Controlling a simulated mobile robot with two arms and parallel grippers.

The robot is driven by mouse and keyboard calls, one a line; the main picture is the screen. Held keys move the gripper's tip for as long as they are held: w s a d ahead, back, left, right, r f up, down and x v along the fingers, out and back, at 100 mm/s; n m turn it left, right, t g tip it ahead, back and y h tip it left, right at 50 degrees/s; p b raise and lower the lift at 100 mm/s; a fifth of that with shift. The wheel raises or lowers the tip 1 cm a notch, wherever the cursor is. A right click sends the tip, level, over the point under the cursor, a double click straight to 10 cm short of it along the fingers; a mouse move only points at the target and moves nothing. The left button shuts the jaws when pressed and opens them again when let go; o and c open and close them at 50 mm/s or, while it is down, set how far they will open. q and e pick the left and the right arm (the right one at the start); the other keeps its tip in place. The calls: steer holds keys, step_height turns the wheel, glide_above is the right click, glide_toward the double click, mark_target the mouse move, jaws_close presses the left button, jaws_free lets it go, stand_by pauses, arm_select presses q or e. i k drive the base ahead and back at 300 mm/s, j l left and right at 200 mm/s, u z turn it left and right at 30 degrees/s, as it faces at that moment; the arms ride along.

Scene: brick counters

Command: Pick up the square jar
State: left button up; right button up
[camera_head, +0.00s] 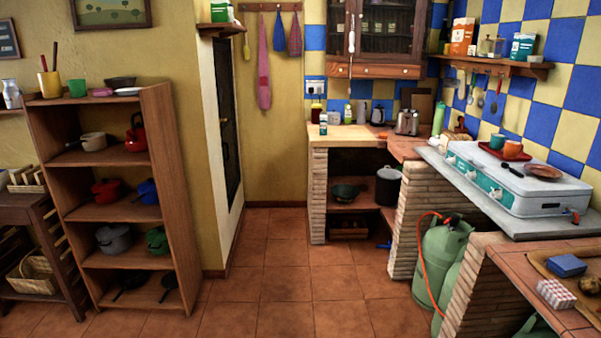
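A small jar-like container (323,127) with teal on it stands near the front left of the wood-topped brick counter (350,139). It may be the square jar, but it is too small to be sure of its shape. Behind it stands a dark container with a red lid (316,112), partly hidden. Neither of my grippers shows in the head view.
Bottles stand at the back of that counter, with a steel toaster (407,122) to the right. A gas stove (510,180) and green gas cylinders (440,262) are at the right. A wooden shelf (165,185) stands left. The tiled floor (288,280) between is clear.

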mark_target(483, 46)
steer(key=i+l, duration=0.2)
steer(key=i, duration=0.3)
steer(key=i+l, duration=0.2)
steer(key=i, duration=0.25)
steer(key=i+l, duration=0.15)
steer(key=i, duration=0.35)
steer(key=i+l, duration=0.2)
steer(key=i, duration=0.25)
steer(key=i+l, duration=0.2)
steer(key=i, duration=0.3)
steer(key=i+z, duration=0.2)
steer(key=z, duration=0.15)
steer(key=i+z, duration=0.2)
steer(key=z, duration=0.85)
